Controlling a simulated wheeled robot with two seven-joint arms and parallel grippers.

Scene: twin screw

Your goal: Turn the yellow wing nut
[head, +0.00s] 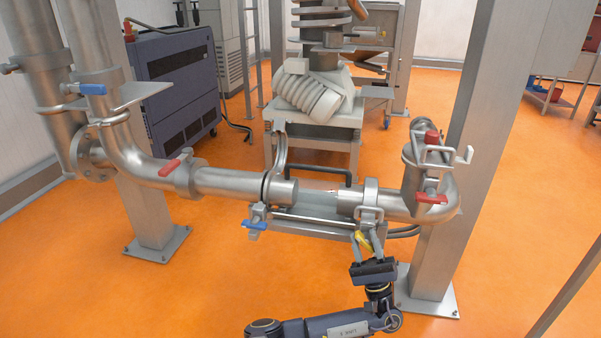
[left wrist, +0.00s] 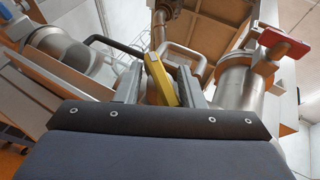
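The yellow wing nut (head: 362,242) is on the clamp (head: 369,195) around the right pipe section. In the left wrist view the wing nut (left wrist: 158,78) stands tilted between the two fingers. My left gripper (head: 367,240) reaches up from below, with its fingers on either side of the wing nut. The gripper is open in the left wrist view (left wrist: 158,88), with a clear gap between the left finger and the wing nut. The right finger is close to it, and I cannot tell whether they touch. My right gripper is not in view.
A steel pipe (head: 230,183) runs across, with a gap before the right pipe section. Red (head: 431,198) and blue (head: 255,225) valve handles stick out nearby. A steel column (head: 470,150) stands close on the right.

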